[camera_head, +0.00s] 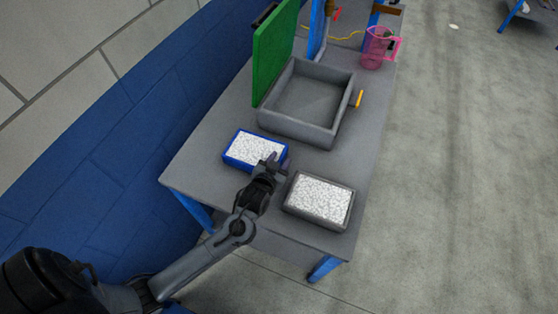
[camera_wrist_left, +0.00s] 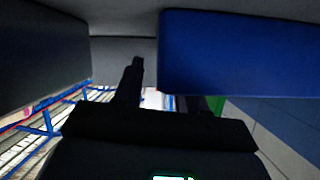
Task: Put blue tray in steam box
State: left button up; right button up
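The blue tray (camera_head: 235,158), filled with white granules, lies on the grey table to the left of my left gripper (camera_head: 272,162). The gripper is at the tray's right end, its fingers apart. In the left wrist view, the blue tray (camera_wrist_left: 240,52) fills the upper right and partly hides one finger; the other finger stands clear of it. I cannot tell whether they touch the tray. The steam box (camera_head: 328,135) is an open grey box behind the trays, with its green lid (camera_head: 272,55) raised on its left. My right gripper is not in view.
A grey tray (camera_head: 318,223) of white granules lies close to the right of my left gripper. A pink jug (camera_head: 377,48) stands at the table's far right. An orange handle (camera_head: 359,98) sticks out from the box's right side. The box's interior looks empty.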

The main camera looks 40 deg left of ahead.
pick_arm(q)
jog(key=shift+s+d+r, duration=0.15)
jog(key=shift+s+r, duration=0.15)
jog(key=shift+s, duration=0.1)
jog(key=shift+g+h, duration=0.3)
jog(key=shift+h, duration=0.2)
jog(key=v, duration=0.3)
jog(key=f+p+v, duration=0.1)
jog(key=v, duration=0.3)
jog(key=d+p+v, duration=0.1)
jog(key=v, duration=0.3)
jog(key=shift+s+d+f, duration=0.1)
jog(key=shift+s+d, duration=0.05)
jog(key=shift+s, duration=0.2)
jog(key=s+d+g+h, duration=0.1)
jog(key=s, duration=0.1)
jog(key=s+d+f+m+g+h, duration=0.1)
jog(key=s+g, duration=0.1)
jog(key=s+d+f+m+g+h, duration=0.1)
jog(key=s, duration=0.1)
jog(key=shift+d+f, duration=0.1)
jog(key=shift+d, duration=0.25)
jog(key=s+m+g, duration=0.1)
jog(key=s+g, duration=0.3)
jog(key=s, duration=0.4)
jog(key=shift+g, duration=0.4)
jog(key=shift+a+f+p, duration=0.1)
jog(key=shift+a+p, duration=0.05)
jog(key=shift+p, duration=0.15)
